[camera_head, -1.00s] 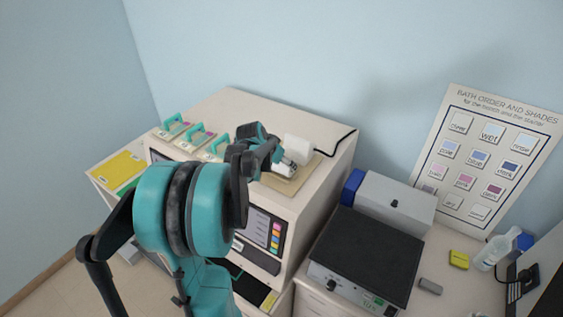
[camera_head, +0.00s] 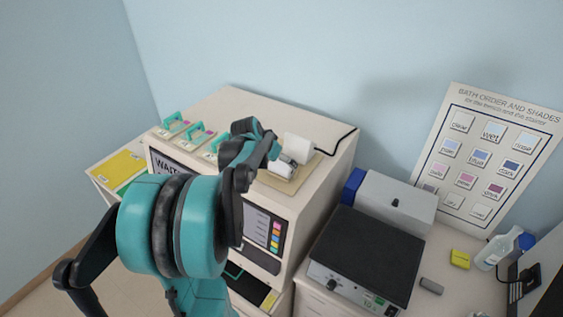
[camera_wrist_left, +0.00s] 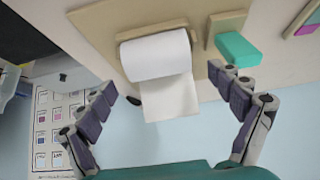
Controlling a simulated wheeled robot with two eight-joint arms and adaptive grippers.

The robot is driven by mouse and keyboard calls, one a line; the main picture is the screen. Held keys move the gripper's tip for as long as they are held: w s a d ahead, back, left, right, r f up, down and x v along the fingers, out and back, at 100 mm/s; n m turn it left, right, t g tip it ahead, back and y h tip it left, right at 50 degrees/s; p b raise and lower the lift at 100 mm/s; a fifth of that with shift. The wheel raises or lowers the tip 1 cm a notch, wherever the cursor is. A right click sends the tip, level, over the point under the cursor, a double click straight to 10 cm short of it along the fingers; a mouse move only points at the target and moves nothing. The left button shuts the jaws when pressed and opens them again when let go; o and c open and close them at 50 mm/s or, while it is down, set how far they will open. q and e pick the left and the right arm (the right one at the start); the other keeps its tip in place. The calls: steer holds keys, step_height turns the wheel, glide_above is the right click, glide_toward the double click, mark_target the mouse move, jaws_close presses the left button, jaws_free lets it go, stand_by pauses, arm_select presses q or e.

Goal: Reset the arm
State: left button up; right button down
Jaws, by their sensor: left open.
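My left arm comes up from the bottom of the head view, and my left gripper (camera_head: 282,158) is over the top of the white cabinet (camera_head: 236,100). In the left wrist view my left gripper (camera_wrist_left: 166,82) is open, its two fingers spread wide with nothing between the pads. A white paper roll (camera_wrist_left: 155,56) on a beige holder is beyond the fingers, with a loose sheet hanging. In the head view this white roll (camera_head: 298,147) is just past the gripper, partly hidden by it. My right gripper is not in view.
Several teal-handled pieces (camera_head: 172,119) stand along the cabinet top, left of the gripper. A teal block (camera_wrist_left: 236,48) is close to one fingertip in the wrist view. A black-topped device (camera_head: 368,248) stands right of the cabinet. A wall poster (camera_head: 484,155) hangs at the right.

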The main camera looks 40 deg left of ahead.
arm_select(q)
steer(key=v, duration=0.9)
